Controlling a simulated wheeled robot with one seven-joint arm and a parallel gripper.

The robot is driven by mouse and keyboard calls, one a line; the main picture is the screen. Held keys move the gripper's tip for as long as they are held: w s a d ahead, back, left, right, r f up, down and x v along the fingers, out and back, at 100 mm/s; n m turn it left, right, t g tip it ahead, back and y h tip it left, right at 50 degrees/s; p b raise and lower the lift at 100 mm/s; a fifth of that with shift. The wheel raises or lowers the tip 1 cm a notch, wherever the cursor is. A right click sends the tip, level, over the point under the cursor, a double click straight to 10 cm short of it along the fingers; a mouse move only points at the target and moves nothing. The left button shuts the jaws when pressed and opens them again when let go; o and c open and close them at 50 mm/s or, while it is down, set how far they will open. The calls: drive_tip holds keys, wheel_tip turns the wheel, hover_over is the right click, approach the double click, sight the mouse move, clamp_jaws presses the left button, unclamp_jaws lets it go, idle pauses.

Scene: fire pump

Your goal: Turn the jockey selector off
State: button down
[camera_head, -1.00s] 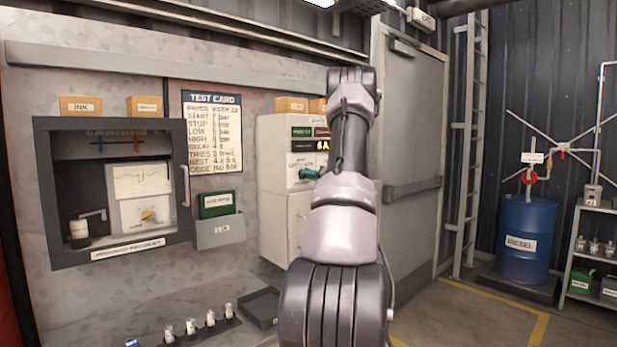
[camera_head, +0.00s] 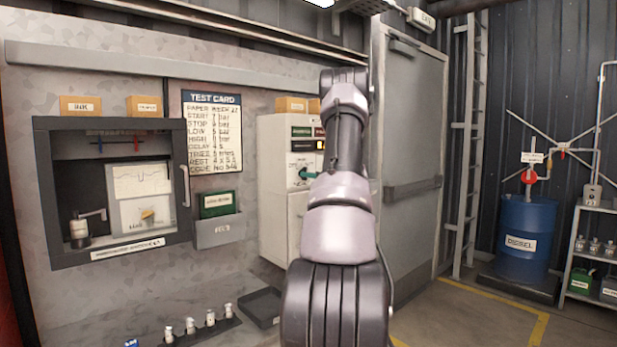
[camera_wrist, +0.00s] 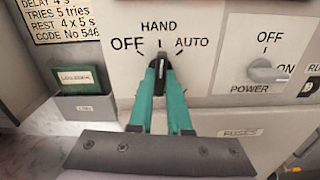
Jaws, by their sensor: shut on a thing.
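The selector (camera_wrist: 159,73) is a dark knob on a pale panel in the wrist view, with OFF at its left, HAND above and AUTO at its right. Its light mark points about straight up, toward HAND. No jockey label is readable. My gripper (camera_wrist: 160,80) has teal fingers, shut on the knob from both sides and partly hiding it. In the head view my gripper (camera_head: 308,174) is a small teal patch at the front of the white cabinet (camera_head: 280,150), partly hidden by my arm.
A POWER switch (camera_wrist: 263,72) with OFF and ON marks sits right of the selector. A FUSES label (camera_wrist: 240,132) is below it. A green card in a holder (camera_head: 217,205) and the test card (camera_head: 212,130) are left of the cabinet. A grey door (camera_head: 413,130) stands at the right.

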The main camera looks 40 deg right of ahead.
drive_tip(key=n, duration=1.1)
drive_tip(key=shift+d, duration=0.1)
idle(0.4)
drive_tip(key=c, duration=0.9)
unclamp_jaws()
drive_tip(key=shift+o, duration=0.2)
drive_tip(key=shift+s, duration=0.1)
drive_tip(key=s, duration=1)
drive_tip(key=shift+s+d, duration=0.3)
drive_tip(key=shift+d, duration=0.1)
